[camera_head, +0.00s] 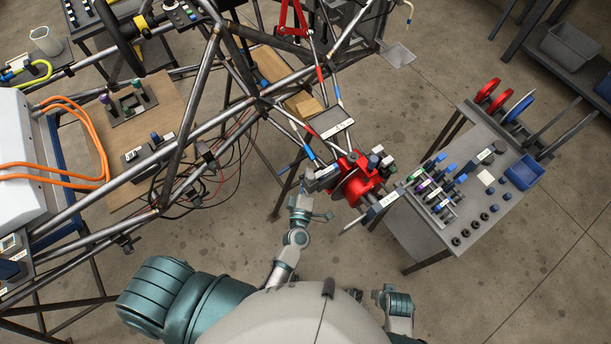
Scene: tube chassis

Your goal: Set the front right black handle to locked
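My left gripper (309,207) is at the end of the forearm in the lower middle, just below the red hub (357,182) at the chassis corner. It is small here and I cannot tell whether its fingers are open or shut. Nothing is clearly seen in it. Dark handle-like parts with white labels sit around the hub: one to its left (322,176) and one at its lower right (383,204). I cannot tell which one is the front right black handle, or whether it is locked. Part of my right arm shows at bottom centre, but its gripper does not.
The tube chassis (180,135) fills the left and middle. A grey table (420,229) with tools and a blue bin (523,172) stands right of the hub. Cables (215,180) hang under the tubes. The floor at lower right is clear.

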